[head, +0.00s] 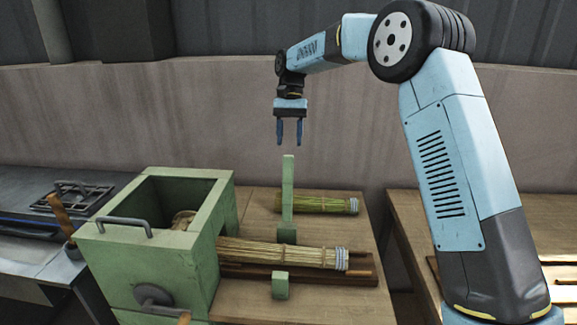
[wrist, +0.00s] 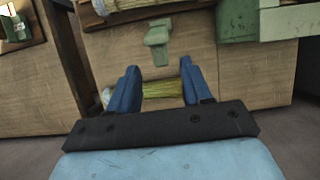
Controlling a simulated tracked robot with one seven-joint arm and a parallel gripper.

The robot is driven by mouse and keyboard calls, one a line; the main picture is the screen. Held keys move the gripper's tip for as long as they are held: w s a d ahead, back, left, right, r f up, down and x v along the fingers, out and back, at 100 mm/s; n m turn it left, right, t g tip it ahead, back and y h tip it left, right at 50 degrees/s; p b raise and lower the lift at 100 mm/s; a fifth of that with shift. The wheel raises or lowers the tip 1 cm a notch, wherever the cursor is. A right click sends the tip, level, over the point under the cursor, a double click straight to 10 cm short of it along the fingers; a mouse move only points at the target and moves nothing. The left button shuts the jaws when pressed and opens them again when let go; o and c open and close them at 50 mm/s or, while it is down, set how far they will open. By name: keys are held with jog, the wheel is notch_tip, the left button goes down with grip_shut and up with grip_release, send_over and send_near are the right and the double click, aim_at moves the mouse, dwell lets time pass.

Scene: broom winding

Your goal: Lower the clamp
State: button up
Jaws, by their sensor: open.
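The clamp (head: 288,190) is a green bar standing upright behind a straw bundle (head: 285,253) that sticks out of the green winding box (head: 210,225). A small green block (head: 280,285) sits on the near side of that bundle. My gripper (head: 289,143) is open and empty, pointing down, with its blue fingers just above the clamp's top in the head view. In the wrist view the clamp (wrist: 158,38) shows beyond the fingertips, centred between them and apart from them. How far the fingers are from it in depth is hard to tell.
A second, greener bundle (head: 325,204) lies on the bench behind the clamp; it shows between my fingers in the wrist view (wrist: 166,89). The box has a grey handle (head: 124,225) on top and a crank (head: 155,297) in front. Another bench stands at right.

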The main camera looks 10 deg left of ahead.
aim_at(288, 164)
jog(key=x, duration=0.8)
jog(key=shift+s+f, duration=0.1)
jog(key=shift+f, duration=0.2)
grip_shut()
